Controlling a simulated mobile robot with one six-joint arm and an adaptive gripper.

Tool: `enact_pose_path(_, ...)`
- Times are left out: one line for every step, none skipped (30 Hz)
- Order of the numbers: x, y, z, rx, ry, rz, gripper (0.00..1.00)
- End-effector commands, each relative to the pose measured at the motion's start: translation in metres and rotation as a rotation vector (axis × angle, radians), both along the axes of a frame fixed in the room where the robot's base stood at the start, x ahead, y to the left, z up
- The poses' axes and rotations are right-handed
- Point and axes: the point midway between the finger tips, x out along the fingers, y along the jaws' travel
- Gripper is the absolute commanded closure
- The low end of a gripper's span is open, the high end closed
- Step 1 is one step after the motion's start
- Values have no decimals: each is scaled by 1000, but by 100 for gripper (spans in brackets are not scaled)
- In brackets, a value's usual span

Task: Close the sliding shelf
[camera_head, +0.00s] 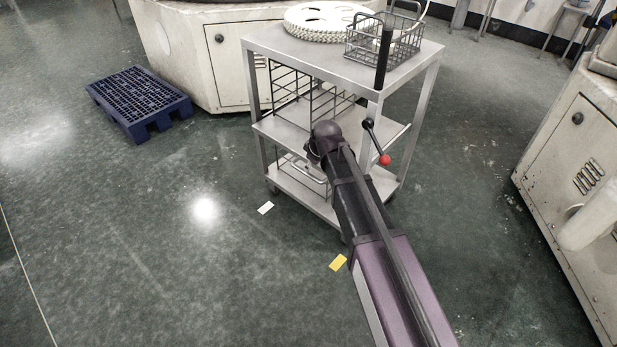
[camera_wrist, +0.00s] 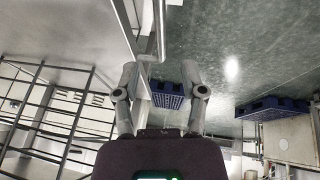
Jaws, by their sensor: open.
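The grey metal cart (camera_head: 355,77) stands ahead with several levels. A middle shelf (camera_head: 278,128) and a low shelf (camera_head: 300,192) show below its top. A pale rail like a handle (camera_head: 318,183) shows near the low level, partly hidden by my arm; I cannot tell for sure which level slides or how far it is out. In the wrist view, my gripper (camera_wrist: 160,70) is open, with its two fingers spread. A bent metal bar (camera_wrist: 158,28) reaches down towards the gap between the fingertips; I cannot tell whether it touches them. In the head view, my wrist hides the fingers.
A wire basket (camera_head: 410,48) and a white perforated disc (camera_head: 318,22) sit on the cart top. A wire rack (camera_head: 283,85) stands at its left side. A blue pallet (camera_head: 138,98) lies at left. A pale machine cabinet (camera_head: 570,160) stands at right. Floor left of the cart is open.

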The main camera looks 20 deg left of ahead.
Motion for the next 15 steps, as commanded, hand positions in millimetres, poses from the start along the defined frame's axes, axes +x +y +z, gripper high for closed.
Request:
enact_pose_path(2,2,-8,0,0,0,46)
enact_pose_path(3,3,-10,0,0,0,46)
enact_pose_path(4,4,-13,0,0,0,46)
enact_pose_path(4,4,-15,0,0,0,46)
enact_pose_path(5,5,-17,0,0,0,46)
enact_pose_path(6,6,-20,0,0,0,46)
enact_pose_path(7,7,-23,0,0,0,46)
enact_pose_path(8,8,-25,0,0,0,46)
enact_pose_path(9,9,-28,0,0,1,46)
enact_pose_path(9,9,-30,0,0,1,46)
enact_pose_path(10,10,-32,0,0,1,46)
enact_pose_path(11,11,-35,0,0,1,46)
enact_pose_path(12,12,-38,0,0,1,46)
enact_pose_path(12,13,-40,0,0,1,46)
enact_pose_path(13,14,-43,0,0,1,46)
